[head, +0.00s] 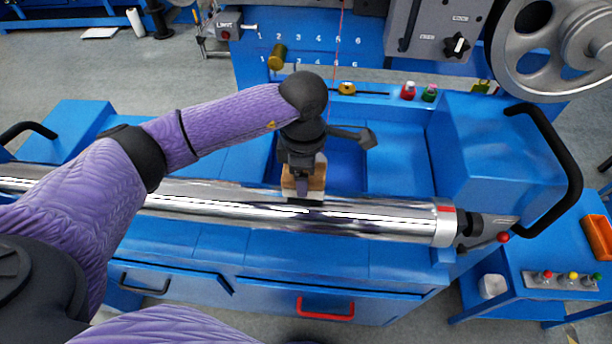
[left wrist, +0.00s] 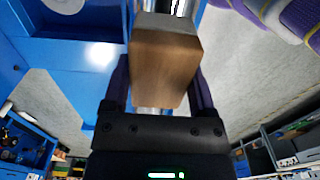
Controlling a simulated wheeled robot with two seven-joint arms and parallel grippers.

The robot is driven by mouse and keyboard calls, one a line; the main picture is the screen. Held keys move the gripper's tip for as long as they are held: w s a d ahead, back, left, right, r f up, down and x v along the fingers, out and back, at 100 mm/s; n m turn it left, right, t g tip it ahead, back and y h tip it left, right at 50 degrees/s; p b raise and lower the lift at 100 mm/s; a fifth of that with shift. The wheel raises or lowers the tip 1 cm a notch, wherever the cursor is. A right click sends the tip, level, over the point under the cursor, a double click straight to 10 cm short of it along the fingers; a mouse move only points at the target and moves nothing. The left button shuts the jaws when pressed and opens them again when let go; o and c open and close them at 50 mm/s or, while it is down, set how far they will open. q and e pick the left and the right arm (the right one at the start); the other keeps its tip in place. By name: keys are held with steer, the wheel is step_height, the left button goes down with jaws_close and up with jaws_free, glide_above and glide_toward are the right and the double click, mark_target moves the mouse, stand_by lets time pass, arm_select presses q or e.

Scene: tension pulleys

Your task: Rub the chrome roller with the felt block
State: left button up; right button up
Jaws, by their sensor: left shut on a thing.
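The chrome roller (head: 380,216) lies across the front of the blue machine, with a red band near its right end. My left gripper (head: 303,180) is above the middle of the roller, shut on the felt block (head: 289,184). The block has a wooden body and a grey felt face at the roller's surface; whether they touch is hard to tell. In the left wrist view the wooden block (left wrist: 166,72) sits between the two dark fingers, with the roller (left wrist: 183,8) partly hidden behind it. My right gripper is not in view.
A black handle (head: 560,160) curves up near the roller's right end. A handwheel (head: 550,45) and a knob box (head: 440,30) stand at the back right. Small red and green caps (head: 408,91) sit on the back ledge. A red drawer handle (head: 325,310) is in front.

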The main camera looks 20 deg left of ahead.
arm_select(q)
step_height(320, 180, up, 3)
steer(key=shift+a+f+p, duration=0.1)
steer(key=shift+f+p, duration=0.05)
steer(key=shift+p, duration=0.65)
steer(key=shift+r+p, duration=0.6)
steer(key=shift+r, duration=0.35)
